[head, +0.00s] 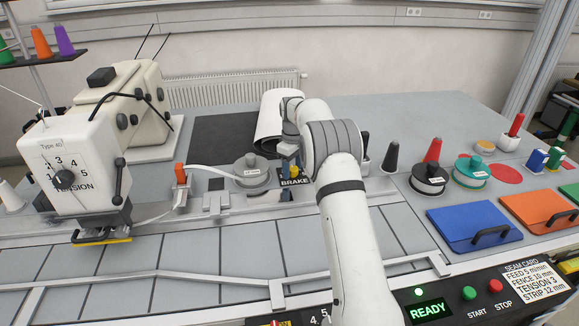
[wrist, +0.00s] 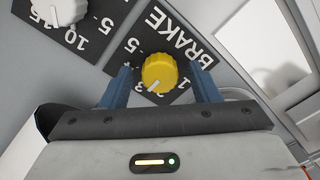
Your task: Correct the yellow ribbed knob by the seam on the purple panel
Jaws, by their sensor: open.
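The yellow ribbed knob (wrist: 159,72) sits on a dark plate (wrist: 186,22) marked BRAKE with digits around it; no purple shows there. Its white pointer line slants to the lower left, near the 3. In the head view the knob (head: 296,169) is mostly hidden behind my gripper. My gripper (wrist: 162,76) is open, one blue finger on each side of the knob, with gaps showing. In the head view my gripper (head: 287,150) is above the BRAKE plate (head: 293,182).
A white knob (wrist: 58,8) on another dark dial plate lies to the upper left in the wrist view. A sewing machine (head: 85,165) stands left. A grey spool (head: 251,170) is beside the BRAKE plate. A seam card (head: 536,279) reads TENSION 3. Dark and red cones stand to the right.

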